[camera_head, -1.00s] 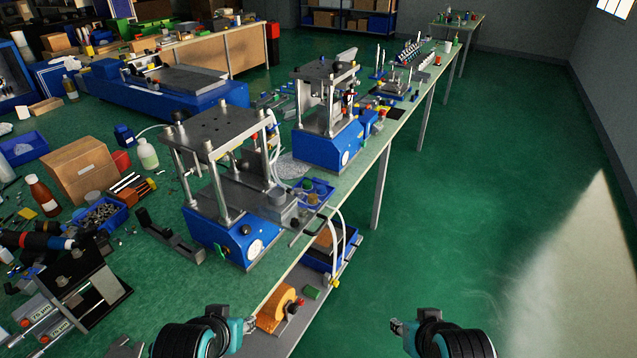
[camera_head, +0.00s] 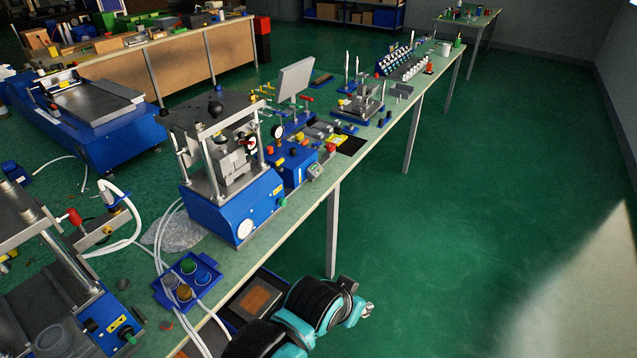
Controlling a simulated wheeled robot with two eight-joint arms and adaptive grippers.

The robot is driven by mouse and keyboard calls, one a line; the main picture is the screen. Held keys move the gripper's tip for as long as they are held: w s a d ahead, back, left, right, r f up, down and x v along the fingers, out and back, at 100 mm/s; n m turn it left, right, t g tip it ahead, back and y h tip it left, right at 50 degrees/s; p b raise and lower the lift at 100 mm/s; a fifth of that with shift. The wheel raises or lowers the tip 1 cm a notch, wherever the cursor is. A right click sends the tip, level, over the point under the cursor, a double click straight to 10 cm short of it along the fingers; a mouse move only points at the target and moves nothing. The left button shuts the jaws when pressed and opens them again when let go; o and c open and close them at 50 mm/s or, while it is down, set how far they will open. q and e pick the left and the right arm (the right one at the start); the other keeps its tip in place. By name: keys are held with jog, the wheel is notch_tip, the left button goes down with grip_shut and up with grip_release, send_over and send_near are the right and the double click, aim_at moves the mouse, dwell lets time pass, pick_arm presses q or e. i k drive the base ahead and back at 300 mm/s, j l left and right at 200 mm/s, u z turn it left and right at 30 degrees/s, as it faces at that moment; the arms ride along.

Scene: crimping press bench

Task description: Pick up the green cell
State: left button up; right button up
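A small blue tray (camera_head: 160,300) lies on the bench, in front of the middle press. It holds round cells of different colours. The green cell (camera_head: 188,267) appears to be the one at its back corner; it is small and its shade is hard to make out. A blue cell (camera_head: 203,277), a yellow-brown cell (camera_head: 183,293) and a greyish one (camera_head: 170,282) sit beside it. My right gripper is out of view.
The middle press (camera_head: 233,215) stands behind the tray, and another press (camera_head: 60,300) stands at the lower left. White hoses (camera_head: 168,255) run close to the tray. A lower shelf with a bin (camera_head: 258,298) lies under the bench edge. The green floor to the right is clear.

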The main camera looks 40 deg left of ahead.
aim_at(187, 265)
jog(key=i+l+u, duration=0.2)
jog(key=i, duration=0.35)
jog(key=i+l+u, duration=0.2)
jog(key=i, duration=0.35)
jog(key=i+u, duration=0.2)
jog(key=u, duration=0.2)
jog(key=i+u, duration=0.15)
jog(key=u, duration=0.3)
jog(key=i+l+u, duration=0.15)
jog(key=u, duration=0.25)
jog(key=i+l+u, duration=0.15)
jog(key=u, duration=0.3)
jog(key=i+l+u, duration=0.1)
jog(key=l+u, duration=0.3)
jog(key=i+l+u, duration=0.1)
jog(key=u, duration=0.3)
jog(key=i+l+u, duration=0.15)
jog(key=u, duration=0.3)
jog(key=i+l+u, duration=0.2)
jog(key=u, duration=0.2)
jog(key=l+u, duration=0.25)
jog(key=u, duration=0.2)
jog(key=i, duration=0.05)
